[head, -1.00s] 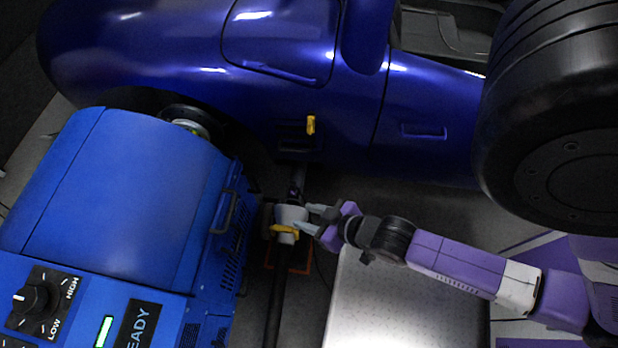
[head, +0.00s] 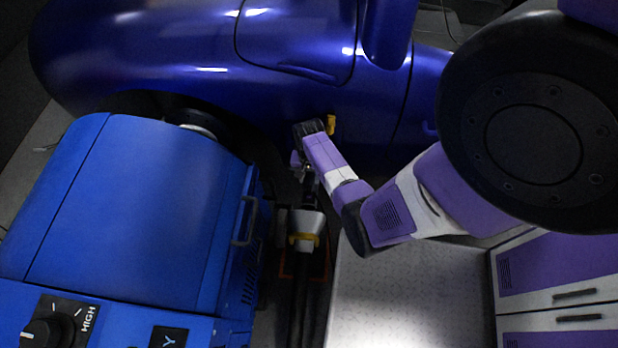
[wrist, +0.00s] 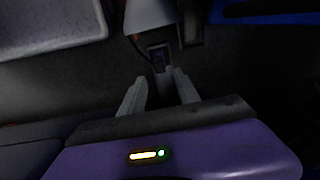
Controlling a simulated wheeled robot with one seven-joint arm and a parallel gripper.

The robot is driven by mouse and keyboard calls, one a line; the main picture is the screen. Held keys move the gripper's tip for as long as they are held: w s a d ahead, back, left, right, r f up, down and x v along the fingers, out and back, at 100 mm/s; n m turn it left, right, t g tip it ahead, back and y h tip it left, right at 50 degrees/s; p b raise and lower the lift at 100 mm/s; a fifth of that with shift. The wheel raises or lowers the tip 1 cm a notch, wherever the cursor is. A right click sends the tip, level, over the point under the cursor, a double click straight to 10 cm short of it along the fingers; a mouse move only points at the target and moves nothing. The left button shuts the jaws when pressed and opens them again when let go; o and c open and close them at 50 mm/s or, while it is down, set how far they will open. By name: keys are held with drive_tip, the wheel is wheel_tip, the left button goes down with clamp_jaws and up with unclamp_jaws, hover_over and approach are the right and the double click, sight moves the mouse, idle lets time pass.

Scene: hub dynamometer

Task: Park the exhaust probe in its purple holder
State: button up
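The exhaust probe (head: 307,226) appears to be the white-grey body with a yellow band, low between the blue cabinet and the car. A dark hose runs from it toward the bottom of the head view. My gripper (head: 308,184) points down just behind the white body, near its narrow dark end. In the wrist view, the two grey fingers of my gripper (wrist: 158,80) stand apart, with a dark narrow part between or below them. The pale body (wrist: 150,14) is just beyond the fingertips. Contact is too dark to tell.
A blue cabinet (head: 140,200) with a handle stands at left. The blue car (head: 180,60) fills the back, with a yellow tab (head: 331,124). A metal plate (head: 410,295) and purple-white drawers (head: 560,270) are at front right.

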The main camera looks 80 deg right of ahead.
sight(309, 188)
drive_tip(key=shift+f+b, duration=4)
drive_tip(key=shift+f, duration=0.5)
drive_tip(key=shift+c, duration=0.5)
clamp_jaws()
drive_tip(key=shift+r+p, duration=0.7)
drive_tip(key=shift+p, duration=0.05)
drive_tip(key=shift+r+p, duration=2.1)
drive_tip(key=shift+p, duration=0.05)
